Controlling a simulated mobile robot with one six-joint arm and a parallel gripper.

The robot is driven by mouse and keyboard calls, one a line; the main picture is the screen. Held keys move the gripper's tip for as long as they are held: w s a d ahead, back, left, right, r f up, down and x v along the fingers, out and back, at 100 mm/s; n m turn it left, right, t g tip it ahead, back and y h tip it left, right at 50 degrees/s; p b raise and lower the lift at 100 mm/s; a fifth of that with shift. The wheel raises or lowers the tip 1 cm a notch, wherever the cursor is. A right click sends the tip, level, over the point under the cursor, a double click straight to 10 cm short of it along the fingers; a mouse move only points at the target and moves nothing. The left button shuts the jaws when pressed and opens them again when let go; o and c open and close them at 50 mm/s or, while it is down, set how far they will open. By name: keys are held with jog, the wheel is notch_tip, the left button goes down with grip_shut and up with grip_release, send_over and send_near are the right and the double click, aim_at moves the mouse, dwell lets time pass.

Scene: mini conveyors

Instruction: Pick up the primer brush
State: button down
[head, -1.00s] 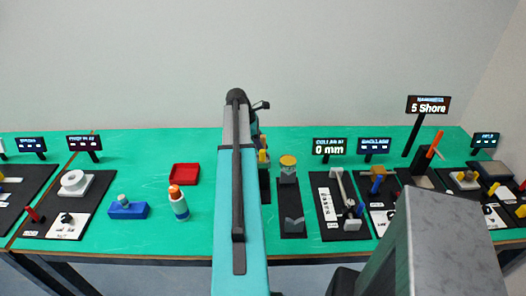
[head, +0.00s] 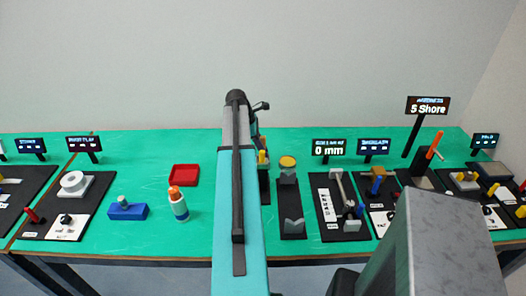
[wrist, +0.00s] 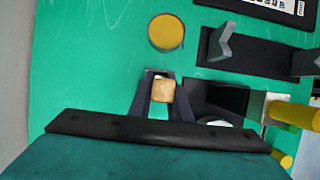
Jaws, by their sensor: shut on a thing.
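My gripper (wrist: 160,84) shows in the wrist view, its dark fingers closed on either side of a small tan, block-like piece. I take this piece to be the primer brush (wrist: 162,92), seen end-on. Its lower part is hidden, so I cannot tell whether it touches the table. In the head view my own arm hides the gripper and the brush.
A yellow-topped round item (wrist: 166,32) is close to my fingertips. A black fixture with a grey V-block (wrist: 226,42) and a yellow cylinder (wrist: 292,114) are to the right. A red tray (head: 184,176) and a glue bottle (head: 178,205) stand left of my arm.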

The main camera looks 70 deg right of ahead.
aim_at(263, 137)
jog(key=shift+r, duration=0.1)
jog(key=shift+r+b, duration=1.15)
jog(key=shift+r, duration=3.75)
